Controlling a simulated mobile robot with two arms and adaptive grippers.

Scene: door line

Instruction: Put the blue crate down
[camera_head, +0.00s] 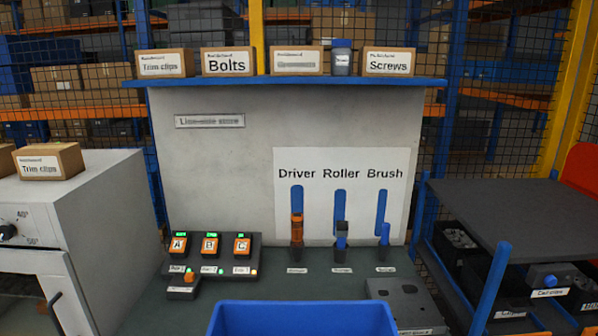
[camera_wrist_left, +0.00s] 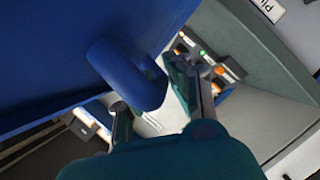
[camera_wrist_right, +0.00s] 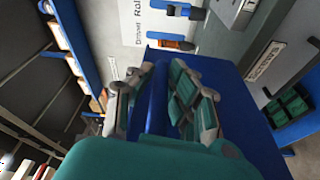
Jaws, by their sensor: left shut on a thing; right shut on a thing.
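The blue crate (camera_head: 302,318) is at the bottom middle of the head view, in front of or over the near part of the grey bench (camera_head: 325,285). Only its far part shows, so I cannot tell whether it rests on anything. In the left wrist view, my left gripper (camera_wrist_left: 150,86) is shut on the crate's rounded blue handle (camera_wrist_left: 122,72). In the right wrist view, my right gripper (camera_wrist_right: 158,80) is shut on a blue handle bar (camera_wrist_right: 156,104) of the crate. Neither gripper shows in the head view.
A button panel with A, B and C (camera_head: 211,250) stands at the back left of the bench. Driver, roller and brush holders (camera_head: 342,258) stand behind the crate. A grey box (camera_head: 405,303) is close to its right. A white oven-like cabinet (camera_head: 75,220) is left, a dark-topped cart (camera_head: 520,210) right.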

